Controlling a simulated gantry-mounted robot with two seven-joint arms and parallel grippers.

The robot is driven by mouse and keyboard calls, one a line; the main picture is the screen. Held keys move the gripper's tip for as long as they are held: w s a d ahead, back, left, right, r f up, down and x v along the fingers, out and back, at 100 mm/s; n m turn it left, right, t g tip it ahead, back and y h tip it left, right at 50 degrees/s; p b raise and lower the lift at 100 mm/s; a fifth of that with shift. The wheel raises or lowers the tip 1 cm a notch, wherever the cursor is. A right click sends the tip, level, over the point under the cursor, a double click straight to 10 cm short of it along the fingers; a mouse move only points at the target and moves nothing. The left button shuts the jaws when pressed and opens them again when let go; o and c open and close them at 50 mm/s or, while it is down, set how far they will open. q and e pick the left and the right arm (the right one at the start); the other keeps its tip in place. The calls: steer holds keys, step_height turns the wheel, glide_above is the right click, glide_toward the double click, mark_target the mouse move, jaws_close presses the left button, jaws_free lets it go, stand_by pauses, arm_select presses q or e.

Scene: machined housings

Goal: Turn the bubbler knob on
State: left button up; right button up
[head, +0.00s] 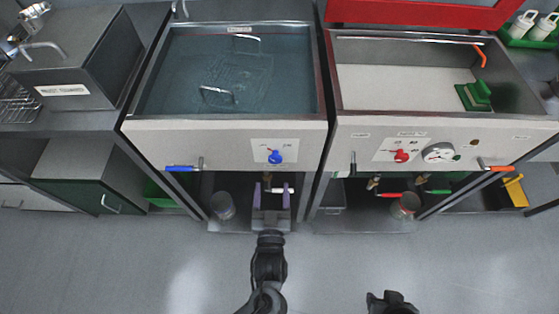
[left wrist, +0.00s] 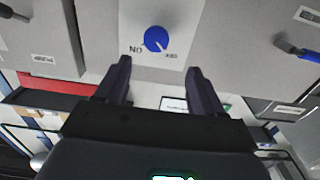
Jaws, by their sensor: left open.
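The blue knob (head: 276,156) sits on a white plate on the front of the left, water-filled tank. It also shows in the left wrist view (left wrist: 156,38), with upside-down lettering that seems to read ON at its left and OFF at its lower right. Its pale pointer mark seems to lean to the lower right, toward the OFF side. My left gripper (head: 275,188) is open and empty just below the plate. Its two fingers (left wrist: 159,72) are spread in the left wrist view, apart from the knob. My right gripper (head: 391,303) is partly in view at the bottom edge; its jaws are unclear.
The right tank (head: 350,120) has a red knob (head: 401,156) and a round gauge (head: 438,153). A blue-handled valve (head: 182,168) juts from the left tank's front, an orange-handled one (head: 497,168) from the right tank's. A wire basket (head: 240,80) lies in the water. The floor in front is clear.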

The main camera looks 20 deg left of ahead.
mark_target(275, 161)
arm_select(q)
steer(key=b+x, duration=0.1)
steer(key=x, duration=0.2)
steer(key=b+x, duration=0.1)
steer(key=x, duration=0.3)
steer(key=shift+w+d+f, duration=0.15)
steer(key=shift+w, duration=1.05)
steer(key=shift+a, duration=0.2)
arm_select(e)
steer(key=f, duration=0.1)
steer(key=d+f, duration=0.1)
steer(key=shift+f, duration=0.3)
arm_select(q)
steer(key=shift+c, duration=0.3)
steer(key=c, duration=1)
steer(key=shift+o, duration=0.2)
arm_select(e)
steer(key=shift+r, duration=0.15)
